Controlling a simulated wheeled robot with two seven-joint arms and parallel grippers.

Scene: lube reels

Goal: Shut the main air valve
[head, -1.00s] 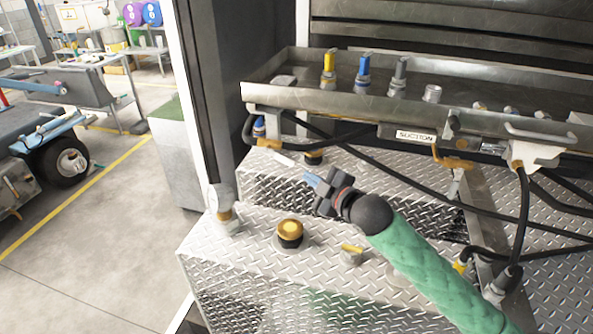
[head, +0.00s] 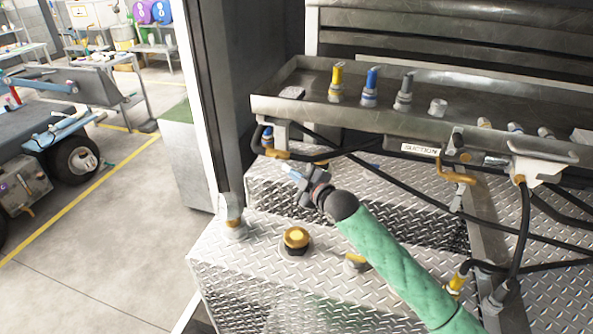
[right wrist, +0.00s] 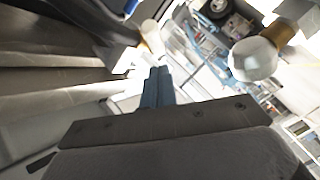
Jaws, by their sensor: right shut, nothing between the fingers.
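No label naming the main air valve is readable. A fitting with a blue part and a brass-coloured lever (head: 276,153) hangs under the left end of the metal tray. My right gripper (head: 287,169) is shut and empty, just below and in front of this fitting; I cannot tell whether it touches. In the right wrist view its blue fingers (right wrist: 157,88) are together, with a pale cylindrical part (right wrist: 151,36) just beyond the tips. Another brass-coloured lever (head: 458,177) sits under the tray, right of the SUCTION label (head: 420,149). My left gripper is not in view.
The metal tray (head: 330,108) holds yellow, blue and grey-topped nozzles. Below is a tread-plate deck with a brass-coloured cap (head: 296,238) and a clear-topped fitting (head: 231,215). Black hoses cross behind my arm. A dark upright post (head: 240,90) stands left; open floor lies beyond.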

